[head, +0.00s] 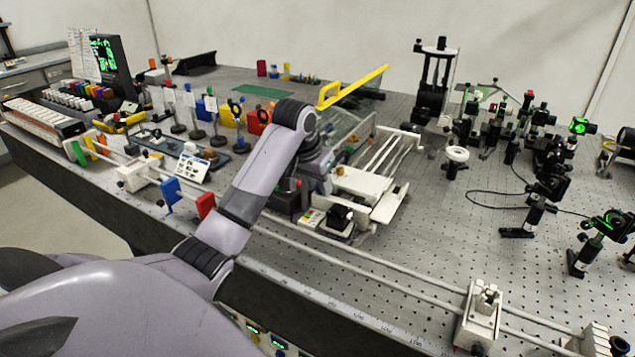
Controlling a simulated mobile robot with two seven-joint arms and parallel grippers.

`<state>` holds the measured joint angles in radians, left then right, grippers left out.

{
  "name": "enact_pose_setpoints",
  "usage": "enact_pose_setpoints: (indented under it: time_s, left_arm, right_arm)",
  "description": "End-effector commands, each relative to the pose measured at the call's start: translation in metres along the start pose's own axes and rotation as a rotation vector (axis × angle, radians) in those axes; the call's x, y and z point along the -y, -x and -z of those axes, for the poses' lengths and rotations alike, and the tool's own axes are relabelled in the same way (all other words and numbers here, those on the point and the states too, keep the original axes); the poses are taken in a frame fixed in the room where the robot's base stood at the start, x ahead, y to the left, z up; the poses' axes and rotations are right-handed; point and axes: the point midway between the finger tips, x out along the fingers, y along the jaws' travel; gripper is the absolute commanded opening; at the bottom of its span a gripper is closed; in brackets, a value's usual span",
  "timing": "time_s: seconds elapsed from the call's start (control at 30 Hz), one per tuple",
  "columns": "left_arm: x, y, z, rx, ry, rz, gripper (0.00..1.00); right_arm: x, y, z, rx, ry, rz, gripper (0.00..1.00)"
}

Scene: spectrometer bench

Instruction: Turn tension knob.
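My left arm reaches up from the lower left and bends down over a white and black apparatus (362,185) near the middle of the bench. My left gripper (320,166) is at the left side of this apparatus, mostly hidden behind my own wrist, and I cannot see its fingertips clearly. My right gripper is out of view.
Two long rails (360,262) run along the bench's front edge, with a blue plate (171,192) and red plate (205,204) on them. A yellow-handled frame (352,88) stands behind the apparatus. Black optics mounts (550,180) fill the right. Bare perforated bench (425,235) lies between.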

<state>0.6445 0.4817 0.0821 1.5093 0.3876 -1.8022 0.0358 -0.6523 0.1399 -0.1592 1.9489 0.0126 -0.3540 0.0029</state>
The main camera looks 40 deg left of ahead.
Motion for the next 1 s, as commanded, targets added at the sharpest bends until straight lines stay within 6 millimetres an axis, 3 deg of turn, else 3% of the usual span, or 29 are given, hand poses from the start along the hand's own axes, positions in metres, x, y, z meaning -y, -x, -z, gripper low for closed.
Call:
enact_pose_setpoints:
  time_s: [0.07,0.13,0.17,0.57,1.0]
  left_arm:
    - [-0.0001,0.0000,-0.0001,0.000,0.000,0.000,0.29]
    - [-0.0002,0.0001,-0.0001,0.000,0.000,0.000,0.06]
    - [-0.0001,0.0001,-0.0001,0.000,0.000,0.000,0.00]
    - [-0.0011,0.0004,0.0001,0.000,0.043,0.017,0.00]
    - [-0.0057,0.0006,0.0015,0.000,0.347,0.142,0.00]
  right_arm:
    - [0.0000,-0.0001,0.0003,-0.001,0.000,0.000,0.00]
    - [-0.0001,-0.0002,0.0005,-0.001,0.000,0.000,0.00]
    - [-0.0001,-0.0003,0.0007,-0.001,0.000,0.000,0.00]
    - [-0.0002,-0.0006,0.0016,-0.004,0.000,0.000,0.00]
    - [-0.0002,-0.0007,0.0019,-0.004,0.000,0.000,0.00]
